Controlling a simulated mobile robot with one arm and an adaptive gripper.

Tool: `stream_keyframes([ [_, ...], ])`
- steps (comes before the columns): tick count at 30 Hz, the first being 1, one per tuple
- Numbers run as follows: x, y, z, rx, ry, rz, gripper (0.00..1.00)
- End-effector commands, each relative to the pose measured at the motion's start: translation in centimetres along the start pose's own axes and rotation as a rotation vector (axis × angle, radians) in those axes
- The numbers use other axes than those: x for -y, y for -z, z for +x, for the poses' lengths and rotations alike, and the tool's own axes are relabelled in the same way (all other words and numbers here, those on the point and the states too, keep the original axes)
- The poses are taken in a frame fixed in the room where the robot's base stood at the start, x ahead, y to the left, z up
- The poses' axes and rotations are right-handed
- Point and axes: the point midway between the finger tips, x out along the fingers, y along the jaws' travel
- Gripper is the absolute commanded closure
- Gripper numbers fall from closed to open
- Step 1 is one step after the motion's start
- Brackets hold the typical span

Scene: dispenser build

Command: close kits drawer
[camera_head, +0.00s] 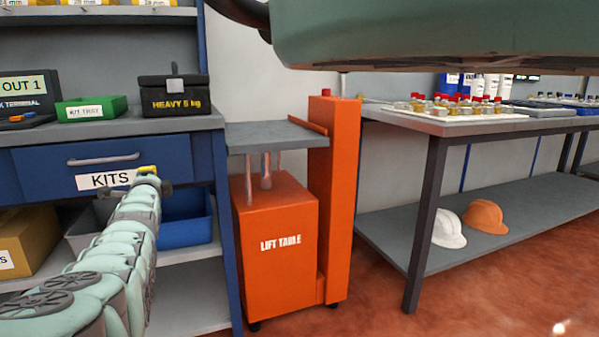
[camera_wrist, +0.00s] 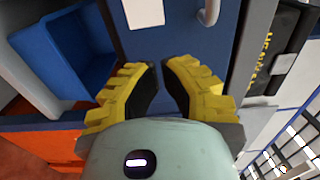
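The KITS drawer (camera_head: 60,162) has a blue front with a grey bar handle (camera_head: 103,160) and a white KITS label (camera_head: 107,179), under the left worktop. Its front looks about flush with the cabinet; no inside shows. In the wrist view, which is turned sideways, the blue drawer front (camera_wrist: 185,38) lies beyond the fingers, with the handle (camera_wrist: 208,14) and label (camera_wrist: 143,12) near the top edge. My gripper (camera_head: 155,180) is in front of the drawer's lower right part. Its yellow fingers (camera_wrist: 160,68) are a little apart, with nothing between them. Contact cannot be told.
A blue bin (camera_head: 186,228) and a cardboard box (camera_head: 22,243) are on the shelf below. A black heavy box (camera_head: 174,97) and green kit tray (camera_head: 91,108) stand on the worktop. The orange lift table (camera_head: 275,250) stands right of the cabinet.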

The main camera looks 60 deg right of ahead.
Motion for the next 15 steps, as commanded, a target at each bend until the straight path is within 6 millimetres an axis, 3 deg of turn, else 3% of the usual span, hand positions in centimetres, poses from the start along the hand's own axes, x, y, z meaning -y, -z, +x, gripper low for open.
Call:
stream_keyframes([
  [15,0.3,0.5,-3.0,-0.009,0.005,0.009,1.00],
])
